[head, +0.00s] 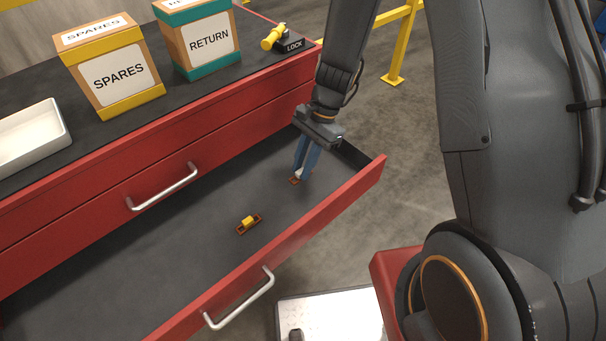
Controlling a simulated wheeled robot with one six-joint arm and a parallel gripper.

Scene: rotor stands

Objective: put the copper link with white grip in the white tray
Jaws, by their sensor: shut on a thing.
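My gripper (305,163) reaches down into the open red drawer (180,270), near its right end. Its blue fingers are shut on the copper link with white grip (295,181), which shows only as a small copper edge and a bit of white at the fingertips. The link is at or just above the drawer floor; I cannot tell which. The white tray (38,138) stands on the dark cabinet top at the far left, cut by the picture edge. The visible part of it is empty.
A copper link with yellow grip (249,223) lies in the drawer's middle. A SPARES box (112,72), a RETURN box (200,42) and a yellow-handled LOCK device (282,40) stand on the cabinet top. The drawer's red front wall (330,205) rises beside my gripper.

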